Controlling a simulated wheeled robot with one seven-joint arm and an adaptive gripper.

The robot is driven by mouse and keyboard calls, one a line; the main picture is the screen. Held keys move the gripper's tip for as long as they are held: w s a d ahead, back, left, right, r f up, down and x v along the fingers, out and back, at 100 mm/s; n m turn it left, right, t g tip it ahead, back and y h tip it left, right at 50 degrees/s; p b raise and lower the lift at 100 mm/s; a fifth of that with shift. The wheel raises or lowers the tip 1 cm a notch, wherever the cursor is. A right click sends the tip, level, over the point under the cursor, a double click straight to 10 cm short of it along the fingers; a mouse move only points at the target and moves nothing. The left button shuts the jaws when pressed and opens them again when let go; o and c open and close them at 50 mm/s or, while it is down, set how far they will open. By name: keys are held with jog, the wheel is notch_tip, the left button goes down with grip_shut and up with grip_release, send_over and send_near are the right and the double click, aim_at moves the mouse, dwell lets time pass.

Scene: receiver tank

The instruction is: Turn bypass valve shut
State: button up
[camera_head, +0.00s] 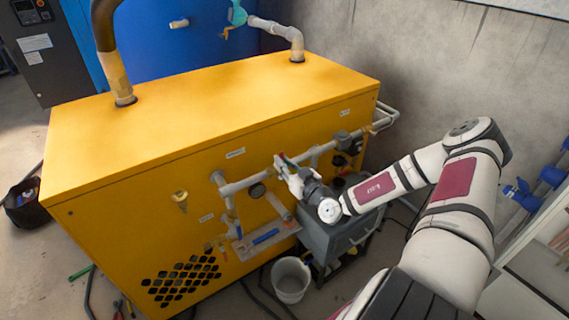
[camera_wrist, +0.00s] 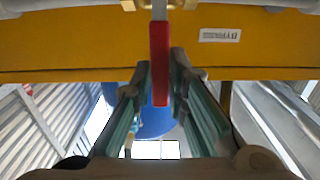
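The bypass valve's red lever handle (camera_wrist: 160,62) hangs from a grey stem at the top middle of the wrist view, in front of the yellow panel. A white label (camera_wrist: 220,35), upside down and seeming to read BYPASS, is to its right. My gripper (camera_wrist: 161,70) has one finger on each side of the red handle, close against it, and looks shut on it. In the head view my gripper (camera_head: 287,170) is at the pipework on the yellow cabinet's front; only a little of the red lever (camera_head: 281,156) shows there. The valve body is mostly hidden.
The yellow cabinet (camera_head: 180,120) fills the middle. Grey pipes (camera_head: 240,185) with gauges run along its front, close around my gripper. A grey box unit (camera_head: 335,240) and a white bucket (camera_head: 291,279) stand below. A concrete wall (camera_head: 430,70) is behind at right.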

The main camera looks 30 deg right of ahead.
jog(key=o, duration=0.3)
jog(key=shift+d, duration=0.1)
jog(key=shift+o, duration=0.2)
jog(key=shift+s, duration=0.1)
jog(key=s, duration=1.2)
jog(key=shift+d, duration=0.2)
jog(key=shift+w, duration=0.1)
